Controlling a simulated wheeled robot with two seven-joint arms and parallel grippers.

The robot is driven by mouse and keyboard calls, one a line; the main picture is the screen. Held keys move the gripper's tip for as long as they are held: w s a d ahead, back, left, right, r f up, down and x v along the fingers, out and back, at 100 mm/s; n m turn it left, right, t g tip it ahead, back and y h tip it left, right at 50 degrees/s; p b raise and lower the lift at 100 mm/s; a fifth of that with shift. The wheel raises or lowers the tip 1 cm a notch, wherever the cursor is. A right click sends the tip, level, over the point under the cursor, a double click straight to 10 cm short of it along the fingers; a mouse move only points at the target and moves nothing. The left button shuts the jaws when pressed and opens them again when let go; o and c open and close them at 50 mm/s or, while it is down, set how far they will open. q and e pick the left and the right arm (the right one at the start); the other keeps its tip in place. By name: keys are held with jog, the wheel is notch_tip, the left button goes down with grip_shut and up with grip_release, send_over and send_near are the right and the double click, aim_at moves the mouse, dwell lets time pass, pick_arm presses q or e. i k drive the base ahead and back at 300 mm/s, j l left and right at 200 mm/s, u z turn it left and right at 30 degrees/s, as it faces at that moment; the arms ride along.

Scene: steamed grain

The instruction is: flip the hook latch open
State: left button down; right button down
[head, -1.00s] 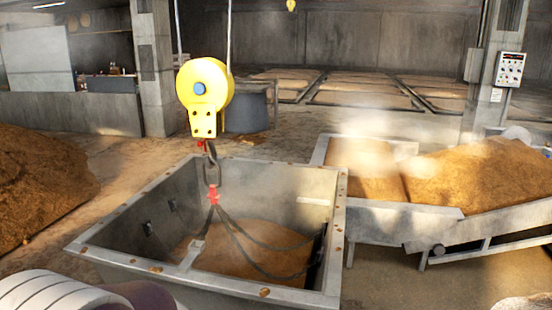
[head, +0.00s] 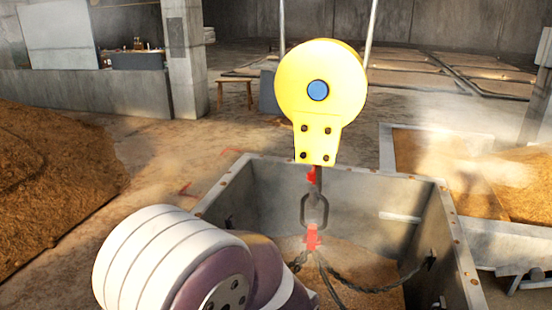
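The yellow hoist block (head: 320,95) with a blue hub hangs on two cables over the metal bin. Below it is a dark hook with a red latch (head: 311,175) at its top. The hook holds a dark oblong link (head: 314,212). Under the link is a red connector (head: 312,238), from which dark chains spread to the bin's walls. My arm's white and purple links fill the lower left and hide the bin's near left part. Neither gripper shows.
The open metal bin (head: 440,185) holds brown grain (head: 378,268). A grain heap (head: 45,180) lies at left. A trough of grain (head: 386,145) stands at right. A wooden stool (head: 234,92) is behind.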

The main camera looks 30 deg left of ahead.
aim_at(312, 177)
jog(key=j, duration=0.8)
jog(key=j+z, duration=0.15)
jog(key=j, duration=0.6)
jog(key=k+j, duration=0.15)
jog(key=j, duration=0.6)
jog(key=k+j+z, duration=0.1)
jog(key=j, duration=0.7)
